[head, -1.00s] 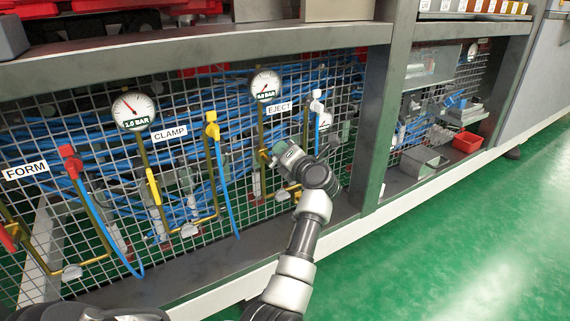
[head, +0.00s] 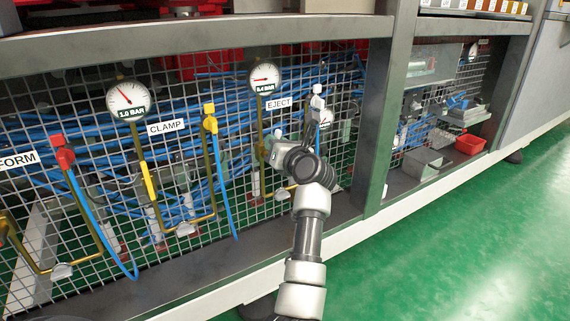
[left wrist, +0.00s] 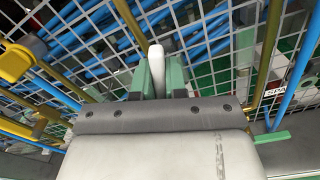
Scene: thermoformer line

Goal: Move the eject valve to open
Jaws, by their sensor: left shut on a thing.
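The eject valve's off-white lever (left wrist: 156,62) stands between the green fingers of my left gripper (left wrist: 160,82) in the left wrist view. The gripper is shut on it. In the head view my left gripper (head: 276,152) is at the brass pipe (head: 260,118) below the EJECT label (head: 279,104), and my wrist hides the lever. The eject gauge (head: 263,79) seems to read 0.4 BAR, its needle pointing left. My right gripper is not in view.
To the left are the clamp line with its yellow lever (head: 149,180), the CLAMP gauge (head: 126,100) at 1.0 BAR and a red fitting (head: 62,150). Wire mesh and blue hoses lie behind. A grey post (head: 385,120) stands to the right. The green floor (head: 460,240) is clear.

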